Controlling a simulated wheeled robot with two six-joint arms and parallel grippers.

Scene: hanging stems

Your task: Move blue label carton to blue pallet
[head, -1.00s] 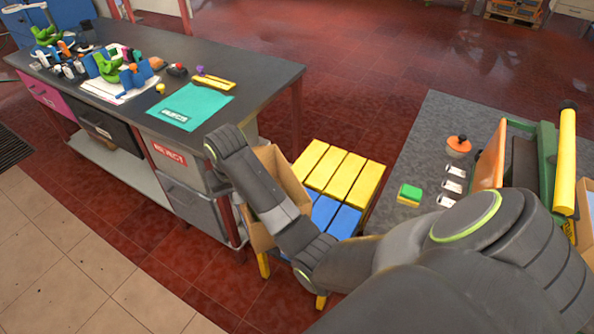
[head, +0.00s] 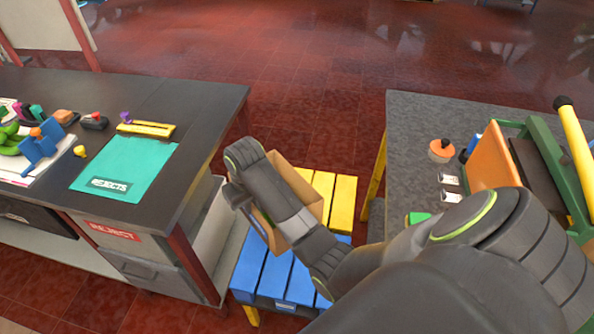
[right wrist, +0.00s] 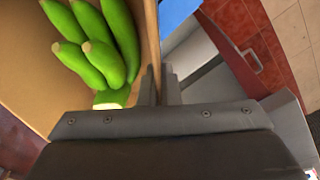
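An open brown carton (head: 298,188) hangs from my right gripper (right wrist: 159,88), which is shut on its side wall in the right wrist view. Several green banana-like fruits (right wrist: 100,45) lie inside it. No blue label shows on the visible sides. In the head view my right arm hides much of the carton, and it appears over the place where the blue slats meet the yellow ones. The blue pallet (head: 262,262) is the near, blue-slatted part of a low stand. I cannot tell whether the carton touches it. My left gripper is out of view.
Yellow slats (head: 343,205) lie behind the blue ones. A dark workbench (head: 185,95) with a green rejects mat (head: 125,165) stands at left. A grey table (head: 410,125) with an orange and green rack (head: 495,160) stands at right.

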